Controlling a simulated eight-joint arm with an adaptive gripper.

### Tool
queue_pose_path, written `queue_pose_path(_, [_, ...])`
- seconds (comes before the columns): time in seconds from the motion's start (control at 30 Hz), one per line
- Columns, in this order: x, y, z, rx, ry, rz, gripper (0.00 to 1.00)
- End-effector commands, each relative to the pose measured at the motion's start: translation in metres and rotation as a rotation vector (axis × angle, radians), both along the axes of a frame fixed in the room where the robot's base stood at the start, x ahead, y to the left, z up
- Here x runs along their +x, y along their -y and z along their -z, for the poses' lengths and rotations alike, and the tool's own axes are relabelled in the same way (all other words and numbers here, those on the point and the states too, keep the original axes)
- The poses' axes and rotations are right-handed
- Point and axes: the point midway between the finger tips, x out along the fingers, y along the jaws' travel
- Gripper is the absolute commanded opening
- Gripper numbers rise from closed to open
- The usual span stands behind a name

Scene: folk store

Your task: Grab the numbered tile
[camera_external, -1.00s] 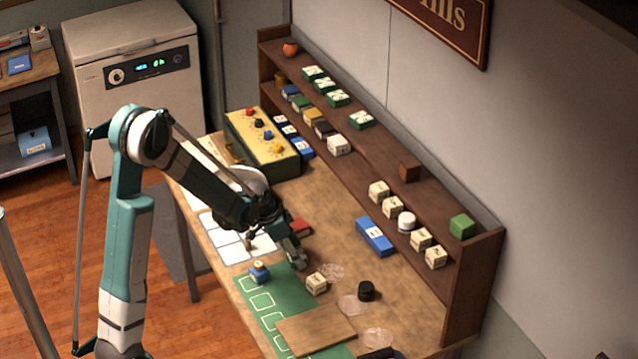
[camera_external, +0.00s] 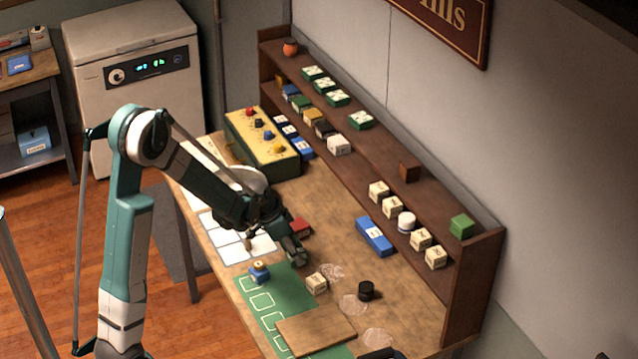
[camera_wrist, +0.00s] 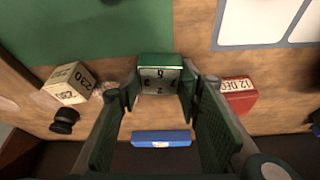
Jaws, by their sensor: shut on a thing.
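The numbered tile (camera_wrist: 158,78) is a small block with a green back edge and a pale face bearing dark numerals. It sits between the fingertips of my gripper (camera_wrist: 158,90) in the wrist view, with a finger against each side. My gripper (camera_external: 294,254) is shut on it, low over the wooden bench by the far edge of the green mat. In the external view my fingers hide most or all of the tile. Whether it touches the bench is unclear.
A red block (camera_external: 301,228) lies close behind my gripper. A cream block marked 230 (camera_external: 316,283) and a black cylinder (camera_external: 366,291) stand to its right. A blue box (camera_external: 375,237) lies before the shelf (camera_external: 345,180). The green mat (camera_external: 290,297) has a wooden board (camera_external: 317,330).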

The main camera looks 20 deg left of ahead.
Motion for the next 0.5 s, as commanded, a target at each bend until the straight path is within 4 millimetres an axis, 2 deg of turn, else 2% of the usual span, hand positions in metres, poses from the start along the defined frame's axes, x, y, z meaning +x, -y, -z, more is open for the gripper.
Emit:
queue_pose_path(0.27, [0.000,0.000,-0.023,0.000,0.000,0.000,0.20])
queue_pose_path(0.5, [0.000,0.000,-0.056,0.000,0.000,0.000,0.20])
